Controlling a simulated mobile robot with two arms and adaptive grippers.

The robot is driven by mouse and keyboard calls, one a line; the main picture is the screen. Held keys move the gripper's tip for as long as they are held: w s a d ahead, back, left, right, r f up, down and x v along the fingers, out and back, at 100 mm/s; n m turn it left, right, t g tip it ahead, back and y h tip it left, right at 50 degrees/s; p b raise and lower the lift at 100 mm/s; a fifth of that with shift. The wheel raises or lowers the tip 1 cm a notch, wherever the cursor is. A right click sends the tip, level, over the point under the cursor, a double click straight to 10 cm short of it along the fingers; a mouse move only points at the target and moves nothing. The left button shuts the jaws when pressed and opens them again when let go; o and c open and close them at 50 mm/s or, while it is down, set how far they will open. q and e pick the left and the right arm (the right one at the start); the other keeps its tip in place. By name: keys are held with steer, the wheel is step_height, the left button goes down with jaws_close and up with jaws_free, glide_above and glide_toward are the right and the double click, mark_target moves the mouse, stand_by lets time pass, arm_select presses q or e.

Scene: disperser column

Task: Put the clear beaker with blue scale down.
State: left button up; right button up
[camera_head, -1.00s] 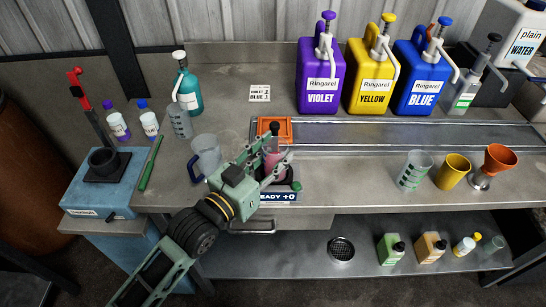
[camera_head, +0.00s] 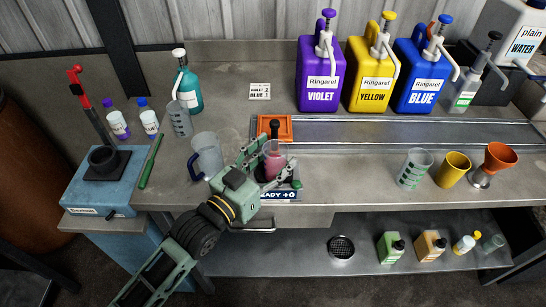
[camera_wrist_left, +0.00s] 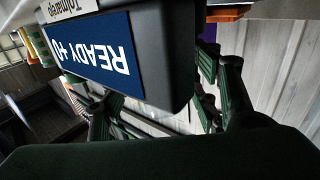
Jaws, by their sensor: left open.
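A clear beaker (camera_head: 274,160) holding pink liquid stands upright at the dark device with the "READY +0" display (camera_head: 278,195). The gripper partly covers it, and I cannot make out its scale marks. My left gripper (camera_head: 270,165) is open, with its green fingers spread on either side of this beaker. In the left wrist view the display (camera_wrist_left: 92,55) fills the upper left, and the dark gripper fingers (camera_wrist_left: 165,115) reach past it. I cannot pick out the beaker there. My right gripper is not in view.
A clear jug with a blue handle (camera_head: 207,155) stands just left of the gripper. An orange piece (camera_head: 262,127) lies behind the beaker. A green-marked beaker (camera_head: 414,169), yellow cup (camera_head: 453,170) and orange funnel (camera_head: 499,158) stand at right. The bench between is clear.

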arm_select(q)
steer(key=shift+r, duration=0.1)
steer(key=shift+s+a, duration=0.1)
steer(key=shift+s, duration=0.05)
steer(key=b+v, duration=0.1)
steer(key=v, duration=1)
steer(key=shift+s+a+b, duration=0.25)
steer(key=shift+b, duration=0.15)
